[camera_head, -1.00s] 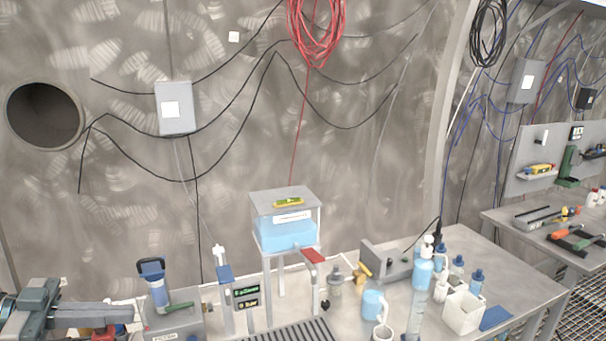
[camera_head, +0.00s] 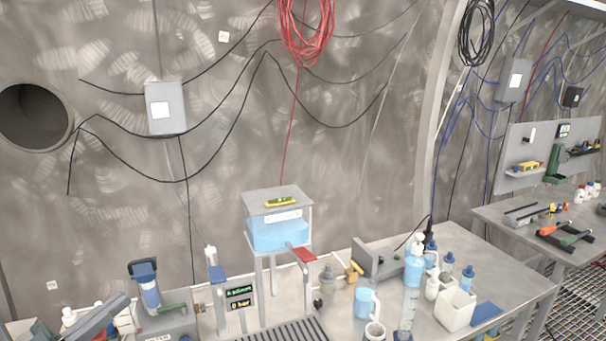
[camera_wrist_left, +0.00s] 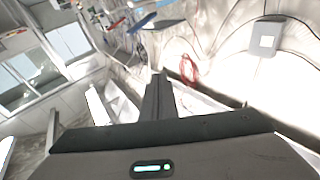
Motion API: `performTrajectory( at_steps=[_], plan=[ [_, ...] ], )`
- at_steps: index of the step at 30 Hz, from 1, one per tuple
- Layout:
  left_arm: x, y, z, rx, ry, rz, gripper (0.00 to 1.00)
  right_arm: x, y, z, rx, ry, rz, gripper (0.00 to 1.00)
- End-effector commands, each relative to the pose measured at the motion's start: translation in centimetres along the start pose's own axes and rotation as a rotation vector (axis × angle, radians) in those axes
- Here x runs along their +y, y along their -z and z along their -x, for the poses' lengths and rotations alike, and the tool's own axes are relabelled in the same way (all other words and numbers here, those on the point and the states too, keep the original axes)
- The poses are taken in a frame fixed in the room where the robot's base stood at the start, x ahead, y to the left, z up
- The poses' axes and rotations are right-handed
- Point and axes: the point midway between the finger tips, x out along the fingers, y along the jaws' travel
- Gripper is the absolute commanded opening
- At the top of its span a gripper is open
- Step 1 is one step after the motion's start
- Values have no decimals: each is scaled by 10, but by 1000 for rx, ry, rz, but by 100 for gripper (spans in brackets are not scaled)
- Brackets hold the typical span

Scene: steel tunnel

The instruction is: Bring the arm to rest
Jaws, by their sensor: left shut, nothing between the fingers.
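My left gripper (camera_head: 118,303) shows at the lower left of the head view, tilted up to the right. It is beside the blue-topped filter unit (camera_head: 148,290). In the left wrist view its dark fingers (camera_wrist_left: 159,88) are together with nothing between them. Most of the left arm is out of view. My right gripper is not in view.
The steel bench (camera_head: 517,287) carries a raised blue water tank (camera_head: 280,235), a blue jug (camera_head: 365,302), a white square container (camera_head: 455,310) and several bottles. A second table (camera_head: 490,212) with tools stands at the right. The wall above is open space, with hanging cables.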

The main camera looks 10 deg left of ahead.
Motion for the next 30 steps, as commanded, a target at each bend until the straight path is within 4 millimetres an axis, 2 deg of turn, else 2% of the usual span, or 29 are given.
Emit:
performTrajectory(
  at_steps=[3,8,11,14,17,20,21,25,30],
  plan=[
    [-11,-30,11,-20,200,10,0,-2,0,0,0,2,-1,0],
    [-16,-84,35,-143,442,20,0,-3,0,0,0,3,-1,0],
    [-8,-125,54,-270,561,35,0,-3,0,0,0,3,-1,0],
    [12,-166,76,-427,643,54,0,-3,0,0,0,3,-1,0],
    [44,-207,98,-607,684,79,0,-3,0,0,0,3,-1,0],
    [86,-243,120,-801,676,107,0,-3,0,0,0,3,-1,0],
    [106,-256,129,-880,659,119,0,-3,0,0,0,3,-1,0],
    [165,-282,151,-1087,573,148,0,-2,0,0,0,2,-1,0],
    [220,-295,168,-1253,455,171,0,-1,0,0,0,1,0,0]
  ],
)
